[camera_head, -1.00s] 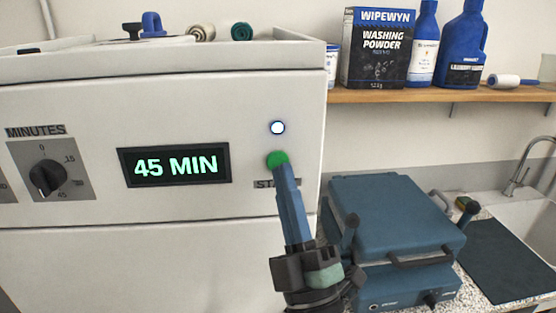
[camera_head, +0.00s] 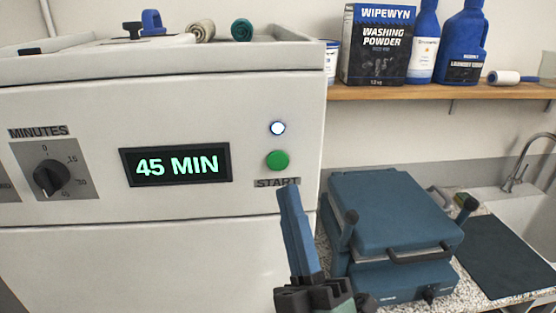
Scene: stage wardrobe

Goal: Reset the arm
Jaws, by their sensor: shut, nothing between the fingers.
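My gripper (camera_head: 290,186) is shut and empty. Its blue fingers point up in front of the white machine (camera_head: 150,255), at the lower middle of the view. The fingertips are a little below the green start button (camera_head: 277,160) and apart from it in the picture. A small round light (camera_head: 278,128) above the button glows white. The display (camera_head: 175,165) reads 45 MIN. The minutes dial (camera_head: 47,178) is at the left of the panel.
A blue press with handles (camera_head: 395,215) stands on the speckled counter at right, close beside my gripper. A sink (camera_head: 520,210) is further right. A wooden shelf (camera_head: 450,92) holds washing powder (camera_head: 375,45) and bottles. Rolled cloths lie on the machine's top.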

